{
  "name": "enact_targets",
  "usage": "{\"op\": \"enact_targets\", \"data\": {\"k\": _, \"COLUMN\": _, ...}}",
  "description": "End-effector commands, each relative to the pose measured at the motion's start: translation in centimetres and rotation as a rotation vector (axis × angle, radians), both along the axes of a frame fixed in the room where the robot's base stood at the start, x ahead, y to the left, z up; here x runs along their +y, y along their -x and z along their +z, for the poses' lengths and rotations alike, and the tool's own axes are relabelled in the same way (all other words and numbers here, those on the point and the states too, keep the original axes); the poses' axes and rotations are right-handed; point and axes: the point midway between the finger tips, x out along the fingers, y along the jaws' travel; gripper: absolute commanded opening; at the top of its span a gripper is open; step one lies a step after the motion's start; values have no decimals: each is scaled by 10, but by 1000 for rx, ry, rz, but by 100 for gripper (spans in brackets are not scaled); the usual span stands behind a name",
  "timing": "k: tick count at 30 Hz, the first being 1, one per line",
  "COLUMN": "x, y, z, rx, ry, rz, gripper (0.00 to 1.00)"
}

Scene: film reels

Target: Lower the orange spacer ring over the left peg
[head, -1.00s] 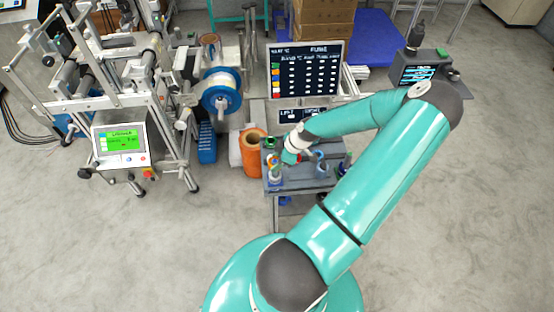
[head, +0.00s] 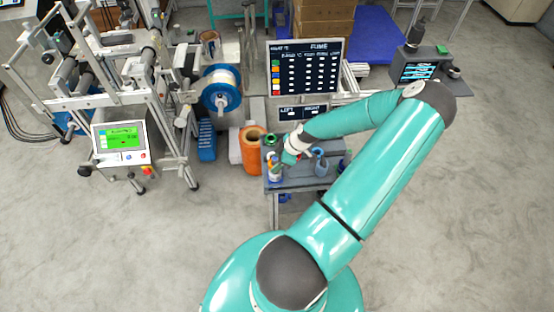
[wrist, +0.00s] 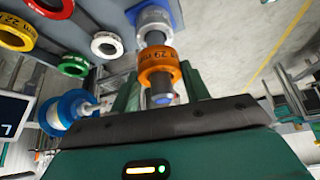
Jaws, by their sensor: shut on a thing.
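The orange spacer ring (wrist: 160,68) is between the two fingers of my gripper (wrist: 162,88) in the wrist view, and the gripper is shut on it. The left peg (wrist: 163,98) passes through the ring; its metal tip shows on the near side of it. A white ring (wrist: 154,24) sits farther down the same peg, close to its blue base (wrist: 174,12), with a short piece of bare peg between the two rings. In the head view my gripper (head: 288,158) is over the left side of the small grey table (head: 300,184); the orange ring is too small to make out clearly there.
Red (wrist: 14,32), green (wrist: 72,65) and white (wrist: 107,44) rings lie beside the peg in the wrist view. The right peg (head: 321,163) stands across the table. A dark chart board (head: 305,67) stands behind, and a reel machine (head: 120,80) is at the left.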

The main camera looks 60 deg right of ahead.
Motion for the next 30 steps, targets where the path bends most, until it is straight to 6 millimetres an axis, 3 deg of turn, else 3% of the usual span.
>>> {"op": "enact_targets", "data": {"k": 11, "x": 0, "y": 0, "z": -3, "rx": 0, "ry": 1, "rz": 0, "gripper": 22}}
{"op": "enact_targets", "data": {"k": 12, "x": 0, "y": 0, "z": -3, "rx": 0, "ry": 1, "rz": 0, "gripper": 54}}
{"op": "enact_targets", "data": {"k": 15, "x": 0, "y": 0, "z": -3, "rx": 0, "ry": 0, "rz": 0, "gripper": 71}}
{"op": "enact_targets", "data": {"k": 25, "x": -1, "y": 1, "z": -1, "rx": 0, "ry": 1, "rz": 0, "gripper": 71}}
{"op": "enact_targets", "data": {"k": 30, "x": -7, "y": 10, "z": 16, "rx": 0, "ry": 4, "rz": -3, "gripper": 71}}
